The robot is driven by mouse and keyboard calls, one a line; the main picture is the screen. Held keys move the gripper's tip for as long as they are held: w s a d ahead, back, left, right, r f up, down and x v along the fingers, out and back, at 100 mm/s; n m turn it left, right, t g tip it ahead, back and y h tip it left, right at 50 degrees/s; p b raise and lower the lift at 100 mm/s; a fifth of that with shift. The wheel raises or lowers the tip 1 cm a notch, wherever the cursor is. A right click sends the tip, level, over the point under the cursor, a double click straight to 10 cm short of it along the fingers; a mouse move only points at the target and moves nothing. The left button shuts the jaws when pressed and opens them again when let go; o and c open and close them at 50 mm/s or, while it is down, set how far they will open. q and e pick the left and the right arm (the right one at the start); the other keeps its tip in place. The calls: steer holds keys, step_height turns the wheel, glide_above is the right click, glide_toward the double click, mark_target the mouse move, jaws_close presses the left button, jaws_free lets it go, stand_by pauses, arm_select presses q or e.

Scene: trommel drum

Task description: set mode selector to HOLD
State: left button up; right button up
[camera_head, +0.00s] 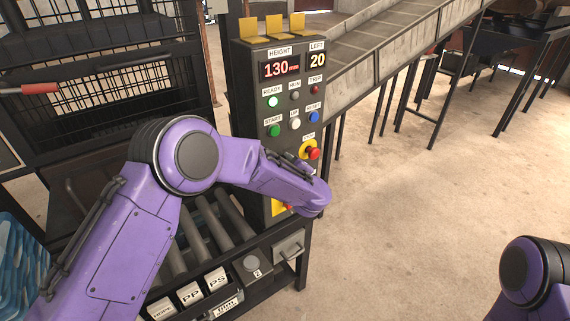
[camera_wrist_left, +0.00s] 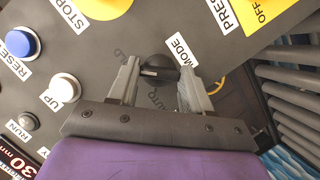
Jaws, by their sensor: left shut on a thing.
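The mode selector (camera_wrist_left: 160,77) is a black round knob on the dark control panel (camera_head: 251,85). In the left wrist view a MODE label (camera_wrist_left: 181,50) is beside it, with partly covered AUTO and HOLD lettering on the panel. My left gripper (camera_wrist_left: 157,70) is shut on the knob, one grey finger on each side. A pale mark shows on the knob's left part; which word it points at I cannot tell. In the head view my left wrist hides the knob and fingers. My right gripper is out of view.
Above the knob in the head view are a red stop button (camera_head: 313,153), a blue reset button (camera_head: 314,117) and a green start button (camera_head: 274,130). A roller conveyor (camera_head: 205,225) lies left of the panel. Open floor (camera_head: 400,210) is to the right.

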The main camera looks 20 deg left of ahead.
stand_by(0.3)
arm_select(q)
steer(key=o, duration=1.1)
steer(key=shift+c, duration=0.2)
steer(key=shift+d, duration=0.1)
steer(key=b+v, duration=0.3)
steer(key=v, duration=0.7)
steer(key=shift+s, duration=0.2)
steer(key=shift+d, duration=0.1)
